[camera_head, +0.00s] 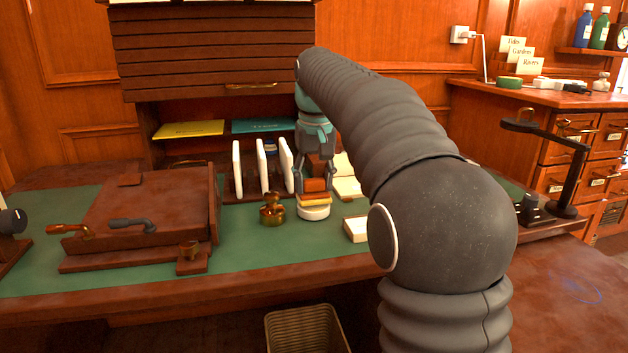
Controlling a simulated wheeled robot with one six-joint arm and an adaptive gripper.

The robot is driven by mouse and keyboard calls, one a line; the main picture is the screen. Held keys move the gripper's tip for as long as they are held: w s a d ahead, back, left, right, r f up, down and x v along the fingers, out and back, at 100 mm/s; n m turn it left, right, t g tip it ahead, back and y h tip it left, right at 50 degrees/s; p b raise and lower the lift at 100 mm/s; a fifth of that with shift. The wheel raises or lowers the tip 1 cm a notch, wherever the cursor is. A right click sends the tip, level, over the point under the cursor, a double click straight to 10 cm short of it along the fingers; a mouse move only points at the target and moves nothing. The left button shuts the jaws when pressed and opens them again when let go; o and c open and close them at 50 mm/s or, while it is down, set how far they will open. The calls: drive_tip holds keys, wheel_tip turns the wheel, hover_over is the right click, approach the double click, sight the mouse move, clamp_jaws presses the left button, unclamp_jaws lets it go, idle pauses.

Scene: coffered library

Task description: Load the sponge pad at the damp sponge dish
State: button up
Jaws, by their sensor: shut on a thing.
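My gripper (315,180) points down over the desk, its fingers shut on a brown block with an orange-brown lower part (315,185), which I take to be the sponge pad. Directly below is the damp sponge dish (314,213), a small round white dish with a yellow sponge (314,200) in it. The held pad is right over the yellow sponge. I cannot tell whether they touch or a thin gap is left. The fingers hide part of the held block.
A brass-coloured pot (272,210) stands close left of the dish. White upright panels (263,167) stand behind it. A small light box (356,228) lies to the right. A wooden press (140,215) fills the left of the green desktop (250,243).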

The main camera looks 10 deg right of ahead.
drive_tip(key=shift+f, duration=0.6)
idle(2.4)
drive_tip(key=shift+r+p, duration=2.2)
drive_tip(key=shift+r, duration=1.35)
